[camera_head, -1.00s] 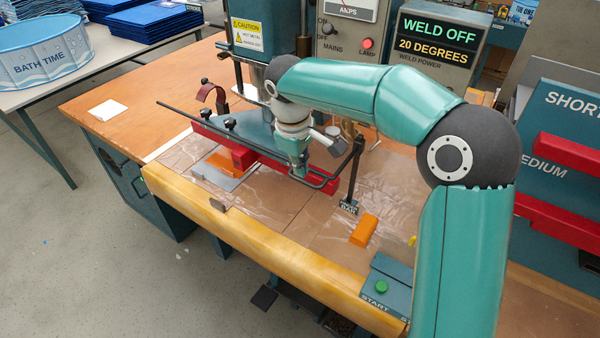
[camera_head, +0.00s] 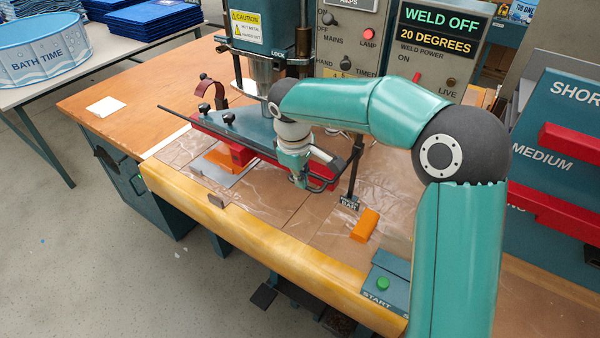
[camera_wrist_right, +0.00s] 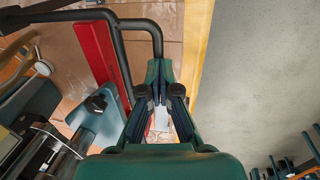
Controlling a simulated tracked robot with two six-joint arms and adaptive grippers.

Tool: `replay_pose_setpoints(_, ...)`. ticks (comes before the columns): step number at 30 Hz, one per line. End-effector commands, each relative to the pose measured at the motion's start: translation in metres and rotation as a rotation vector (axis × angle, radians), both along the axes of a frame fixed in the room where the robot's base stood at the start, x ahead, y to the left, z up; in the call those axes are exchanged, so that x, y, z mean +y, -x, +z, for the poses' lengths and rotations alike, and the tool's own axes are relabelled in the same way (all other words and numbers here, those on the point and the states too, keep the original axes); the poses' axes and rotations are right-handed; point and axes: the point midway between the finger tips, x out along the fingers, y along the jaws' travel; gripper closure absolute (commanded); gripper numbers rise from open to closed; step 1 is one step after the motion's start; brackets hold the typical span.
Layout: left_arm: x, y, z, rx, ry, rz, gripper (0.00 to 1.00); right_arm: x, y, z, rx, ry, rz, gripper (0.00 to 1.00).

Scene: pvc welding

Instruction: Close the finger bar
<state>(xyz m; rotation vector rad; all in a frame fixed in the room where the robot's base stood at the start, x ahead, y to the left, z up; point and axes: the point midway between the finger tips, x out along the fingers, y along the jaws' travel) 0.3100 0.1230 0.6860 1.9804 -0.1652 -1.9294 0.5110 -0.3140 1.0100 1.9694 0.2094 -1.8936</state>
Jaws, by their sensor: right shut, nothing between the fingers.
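My right gripper (camera_head: 300,184) is shut and empty, pointing down beside the bent end. In the right wrist view its fingers (camera_wrist_right: 158,88) lie close to the tube. I cannot tell whether they touch. My left gripper is not in view.
An orange block (camera_head: 364,225) and a green start button (camera_head: 383,284) are at the front right. A yellow padded edge (camera_head: 250,245) runs along the front. The sign reads weld off, 20 degrees.

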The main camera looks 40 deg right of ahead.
Motion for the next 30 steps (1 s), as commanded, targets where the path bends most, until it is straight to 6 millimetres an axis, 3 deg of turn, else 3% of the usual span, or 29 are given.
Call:
replay_pose_setpoints(1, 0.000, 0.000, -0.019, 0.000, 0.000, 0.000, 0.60, 0.000, 0.001, -0.024, 0.004, 0.001, 0.000, 1.00)
replay_pose_setpoints(6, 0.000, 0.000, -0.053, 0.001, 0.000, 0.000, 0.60, 0.000, 0.001, -0.073, 0.005, 0.000, 0.000, 1.00)
replay_pose_setpoints(15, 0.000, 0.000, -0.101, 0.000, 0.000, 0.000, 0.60, 0.000, 0.001, -0.144, 0.004, 0.001, 0.001, 1.00)
replay_pose_setpoints(21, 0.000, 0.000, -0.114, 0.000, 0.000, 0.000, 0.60, 0.000, 0.000, -0.164, 0.002, 0.000, 0.002, 1.00)
replay_pose_setpoints(30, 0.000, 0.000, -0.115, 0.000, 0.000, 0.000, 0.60, 0.001, 0.001, -0.170, 0.008, -0.002, 0.001, 1.00)
